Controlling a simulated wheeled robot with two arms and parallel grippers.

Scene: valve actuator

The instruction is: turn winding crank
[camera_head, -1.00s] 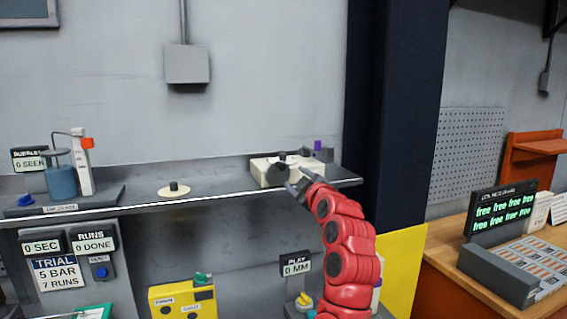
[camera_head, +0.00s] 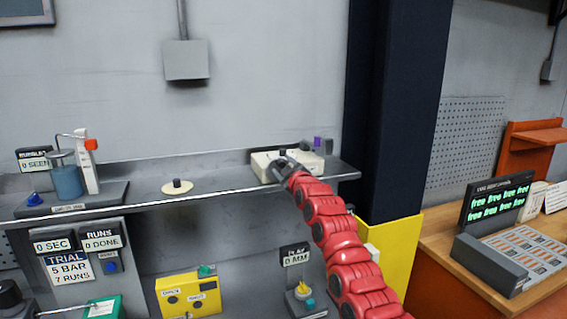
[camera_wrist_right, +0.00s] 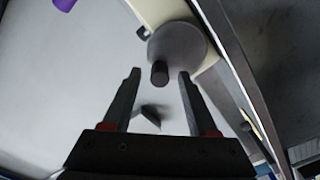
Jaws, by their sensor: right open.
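A cream box (camera_head: 313,163) sits at the right end of the grey shelf. What looks like the winding crank, a grey disc (camera_wrist_right: 178,45) with a black knob (camera_wrist_right: 160,72), shows on it in the right wrist view. My right gripper (camera_head: 277,163) is at the box's left front, partly hiding the crank in the head view. In the wrist view the right gripper (camera_wrist_right: 160,75) is open, with the black knob between or just beyond its fingertips. I cannot tell if they touch. My left gripper is not in view.
A purple piece (camera_head: 317,141) stands behind the box. A cream disc with a dark knob (camera_head: 177,187) lies on the shelf to the left. The shelf (camera_head: 222,181) between them is clear. A dark column (camera_head: 392,110) rises at the right.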

